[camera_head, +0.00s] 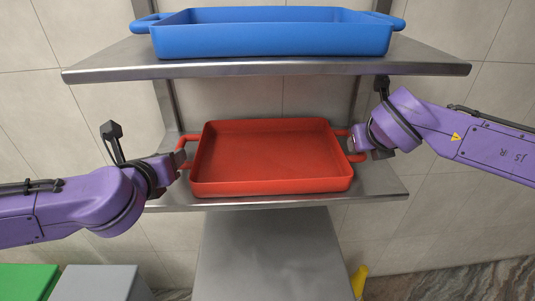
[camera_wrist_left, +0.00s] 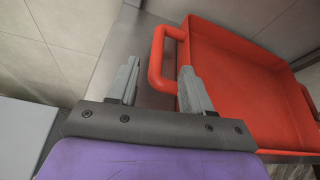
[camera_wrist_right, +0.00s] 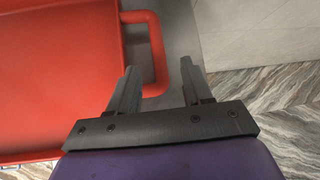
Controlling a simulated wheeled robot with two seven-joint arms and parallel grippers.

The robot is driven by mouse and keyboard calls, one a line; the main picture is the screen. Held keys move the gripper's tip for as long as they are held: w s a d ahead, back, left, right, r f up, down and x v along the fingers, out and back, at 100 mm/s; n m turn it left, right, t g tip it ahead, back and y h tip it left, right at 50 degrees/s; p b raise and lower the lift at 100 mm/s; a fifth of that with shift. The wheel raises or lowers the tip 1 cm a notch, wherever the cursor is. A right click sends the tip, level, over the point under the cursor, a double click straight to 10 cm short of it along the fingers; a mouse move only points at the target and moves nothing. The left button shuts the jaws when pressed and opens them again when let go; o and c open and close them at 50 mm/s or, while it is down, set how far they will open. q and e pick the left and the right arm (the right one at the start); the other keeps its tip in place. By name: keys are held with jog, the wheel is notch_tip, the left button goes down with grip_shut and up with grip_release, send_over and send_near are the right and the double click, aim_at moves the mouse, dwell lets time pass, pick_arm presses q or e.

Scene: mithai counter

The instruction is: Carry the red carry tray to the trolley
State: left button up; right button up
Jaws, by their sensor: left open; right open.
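The red carry tray (camera_head: 272,186) sits level and looks empty on the lower metal shelf. It has a loop handle at each end. My left gripper (camera_head: 177,157) is open at its left handle; in the left wrist view the fingers (camera_wrist_left: 158,85) point at the handle (camera_wrist_left: 156,62), which lies just ahead of and between them. My right gripper (camera_head: 358,145) is open at the right handle; in the right wrist view the fingers (camera_wrist_right: 160,88) are spread on either side of the handle (camera_wrist_right: 160,60). Whether any finger touches a handle I cannot tell. No trolley is clearly identifiable.
A blue tray (camera_head: 272,40) stands on the upper metal shelf (camera_head: 266,68), above the red tray. The lower shelf edge (camera_head: 275,203) runs in front. A grey metal surface (camera_head: 272,255) lies below. Green (camera_head: 28,283) and grey (camera_head: 100,284) boxes are at lower left, a yellow object (camera_head: 359,281) at lower right.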

pick_arm(q)
jog(key=x, duration=0.6)
jog(key=shift+w+a+f, duration=0.1)
jog(key=shift+a, duration=0.05)
pick_arm(e)
jog(key=x, duration=0.4)
jog(key=shift+w+a+f, duration=0.15)
jog(key=shift+w, duration=0.1)
pick_arm(q)
jog(key=shift+w+f, duration=0.2)
jog(key=shift+w, duration=0.4)
pick_arm(e)
jog(key=shift+w+f, duration=0.3)
pick_arm(q)
jog(key=shift+s, duration=0.1)
grip_shut()
pick_arm(e)
grip_shut()
pick_arm(q)
jog(key=shift+r, duration=0.15)
pick_arm(e)
jog(key=shift+r, duration=0.15)
